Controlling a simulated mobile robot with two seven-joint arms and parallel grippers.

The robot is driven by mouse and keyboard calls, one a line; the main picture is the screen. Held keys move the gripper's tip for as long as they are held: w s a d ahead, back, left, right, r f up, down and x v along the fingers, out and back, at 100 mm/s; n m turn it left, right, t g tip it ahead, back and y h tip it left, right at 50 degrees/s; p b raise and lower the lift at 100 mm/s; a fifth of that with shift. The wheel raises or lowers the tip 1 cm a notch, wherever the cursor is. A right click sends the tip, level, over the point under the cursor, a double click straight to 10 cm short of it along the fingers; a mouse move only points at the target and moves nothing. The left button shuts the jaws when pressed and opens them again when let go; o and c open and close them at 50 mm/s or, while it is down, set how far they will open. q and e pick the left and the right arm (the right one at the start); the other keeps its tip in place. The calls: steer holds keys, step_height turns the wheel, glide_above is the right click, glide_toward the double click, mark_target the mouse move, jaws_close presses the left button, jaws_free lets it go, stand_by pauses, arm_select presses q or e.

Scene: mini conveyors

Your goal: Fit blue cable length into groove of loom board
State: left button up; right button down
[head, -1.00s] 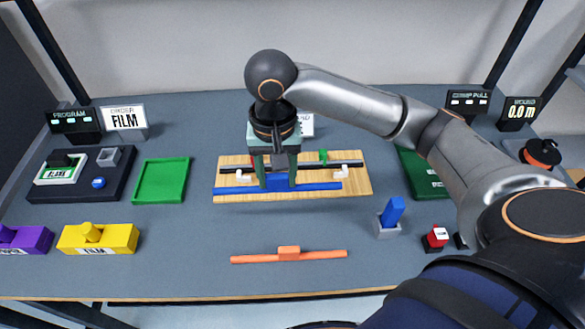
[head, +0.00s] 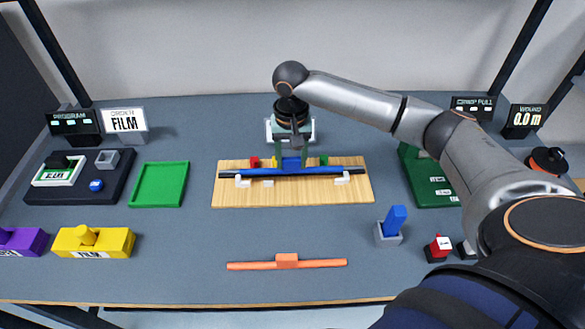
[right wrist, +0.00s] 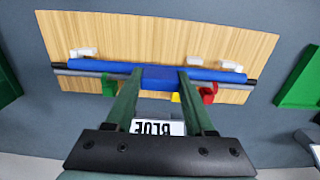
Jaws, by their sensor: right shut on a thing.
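The loom board (head: 295,190) is a wooden panel with a dark groove strip (head: 362,170) running along it, which also shows in the right wrist view (right wrist: 102,74). The blue cable length (head: 250,172) lies along this strip, nearly parallel to it. In the right wrist view the cable (right wrist: 215,75) partly covers the strip; I cannot tell whether it is seated or just above. My right gripper (head: 291,162) points down and is shut on the blue block (right wrist: 160,77) at the cable's middle. My left gripper is not in view.
White clips (head: 343,178) stand on the board's near side, with red (head: 254,162) and green (head: 323,160) pieces behind. An orange cable (head: 287,263) lies in front. A green tray (head: 159,184) is left, a blue peg in a grey holder (head: 393,226) right.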

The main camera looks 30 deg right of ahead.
steer(key=shift+w+d+f, duration=0.15)
steer(key=shift+f, duration=0.1)
steer(key=shift+w+d+f, duration=0.1)
steer(key=shift+f, duration=0.8)
steer(key=shift+w+d+f, duration=0.1)
steer(key=shift+f, duration=0.8)
steer(key=shift+c, duration=1.3)
jaws_free()
steer(key=shift+f, duration=0.1)
step_height(320, 180, up, 12)
steer(key=shift+r+p, duration=0.15)
steer(key=shift+p, duration=0.15)
steer(key=shift+s, duration=0.1)
